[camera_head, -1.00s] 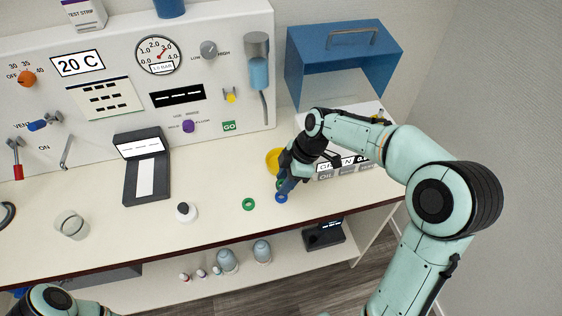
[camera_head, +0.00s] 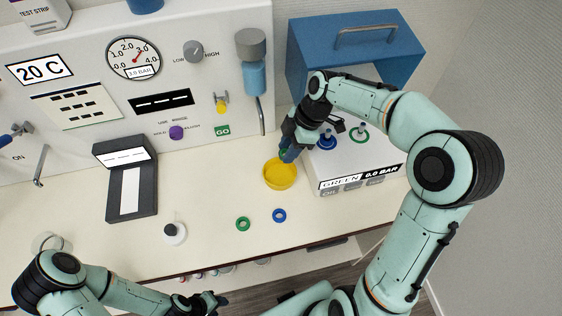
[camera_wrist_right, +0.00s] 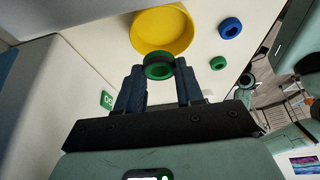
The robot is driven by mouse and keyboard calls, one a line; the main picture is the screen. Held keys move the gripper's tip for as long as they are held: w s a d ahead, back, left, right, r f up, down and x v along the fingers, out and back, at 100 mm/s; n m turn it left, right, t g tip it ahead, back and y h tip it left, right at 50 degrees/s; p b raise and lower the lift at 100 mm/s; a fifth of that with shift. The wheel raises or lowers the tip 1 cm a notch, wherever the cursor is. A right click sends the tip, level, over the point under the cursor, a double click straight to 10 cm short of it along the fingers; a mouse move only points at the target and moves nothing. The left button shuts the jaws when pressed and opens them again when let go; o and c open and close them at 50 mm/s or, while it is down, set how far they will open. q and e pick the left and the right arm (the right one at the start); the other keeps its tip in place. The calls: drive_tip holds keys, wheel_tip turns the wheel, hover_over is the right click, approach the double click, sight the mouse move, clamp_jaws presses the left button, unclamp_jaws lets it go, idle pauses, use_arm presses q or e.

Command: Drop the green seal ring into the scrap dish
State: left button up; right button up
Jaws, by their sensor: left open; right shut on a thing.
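My right gripper (camera_head: 287,152) is shut on a green seal ring (camera_wrist_right: 158,68), held upright between the fingertips in the right wrist view. In the head view the fingers mostly hide this ring. The yellow dish (camera_head: 280,174) stands on the counter, open and empty as far as I see. The gripper is at its back edge; the dish also shows just beyond the ring in the right wrist view (camera_wrist_right: 162,48). A second green ring (camera_head: 243,224) and a blue ring (camera_head: 279,215) lie flat in front of the dish. My left gripper (camera_head: 218,300) is open and empty near the bottom edge.
A white box with a GREEN label (camera_head: 358,178) and rings on pegs stands right of the dish, before a blue hood (camera_head: 360,52). The control panel is behind.

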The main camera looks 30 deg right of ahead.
drive_tip(key=shift+s+f+b, duration=0.2)
drive_tip(key=shift+f+b, duration=1.1)
drive_tip(key=shift+f, duration=1.7)
use_arm(q)
drive_tip(key=s+f, duration=0.3)
drive_tip(key=shift+s+f, duration=0.1)
drive_tip(key=shift+f, duration=0.2)
use_arm(e)
drive_tip(key=shift+w, duration=0.1)
drive_tip(key=o, duration=1.1)
drive_tip(key=shift+r, duration=0.15)
use_arm(q)
drive_tip(key=shift+w+r+p, duration=0.55)
drive_tip(key=shift+r, duration=0.15)
use_arm(e)
drive_tip(key=v, duration=1.3)
drive_tip(key=shift+r, duration=0.1)
